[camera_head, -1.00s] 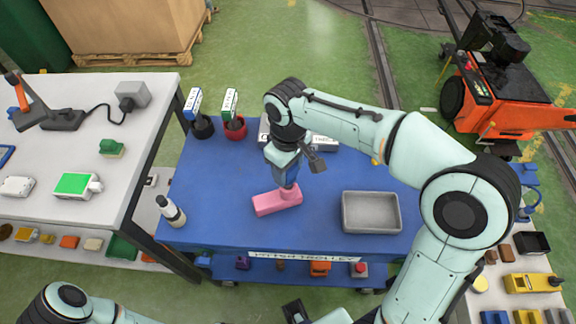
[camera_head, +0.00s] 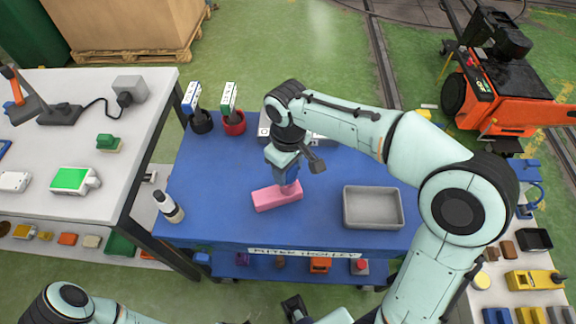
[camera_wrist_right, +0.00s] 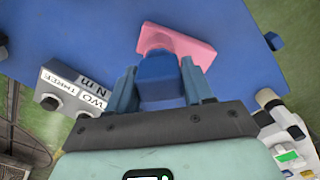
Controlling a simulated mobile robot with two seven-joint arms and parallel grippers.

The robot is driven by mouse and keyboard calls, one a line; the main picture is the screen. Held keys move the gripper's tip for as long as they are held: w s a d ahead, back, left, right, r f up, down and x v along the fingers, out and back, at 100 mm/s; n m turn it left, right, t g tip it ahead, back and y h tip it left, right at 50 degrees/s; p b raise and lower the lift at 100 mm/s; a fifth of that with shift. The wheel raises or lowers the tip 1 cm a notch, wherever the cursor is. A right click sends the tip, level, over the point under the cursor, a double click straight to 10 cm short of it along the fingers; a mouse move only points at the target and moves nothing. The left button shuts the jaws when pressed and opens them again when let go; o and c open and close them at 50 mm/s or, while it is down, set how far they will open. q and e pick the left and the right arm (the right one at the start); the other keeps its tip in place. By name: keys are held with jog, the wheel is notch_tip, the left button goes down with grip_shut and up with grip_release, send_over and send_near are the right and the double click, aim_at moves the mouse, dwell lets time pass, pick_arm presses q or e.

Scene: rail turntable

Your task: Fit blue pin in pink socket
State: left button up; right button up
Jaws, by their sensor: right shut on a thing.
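My right gripper (camera_head: 288,181) is directly over that round end, pointing down. In the right wrist view my right gripper (camera_wrist_right: 160,85) is shut on the blue pin (camera_wrist_right: 160,70), whose far end meets the pink round part in the picture. The pin hides the contact, so I cannot tell how far it is inside.
A grey tray (camera_head: 373,223) stands right of the socket. A white bottle (camera_head: 170,208) stands at the left edge, and black and red holders (camera_head: 234,124) at the back left. A white table (camera_head: 70,150) adjoins on the left. The blue surface around the socket is clear.

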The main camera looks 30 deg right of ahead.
jog(key=shift+f, duration=0.45)
jog(key=o, duration=1.2)
jog(key=shift+o, duration=0.2)
jog(key=shift+r, duration=0.1)
notch_tip(320, 180, up, 13)
jog(key=p, duration=0.2)
jog(key=shift+r, duration=0.15)
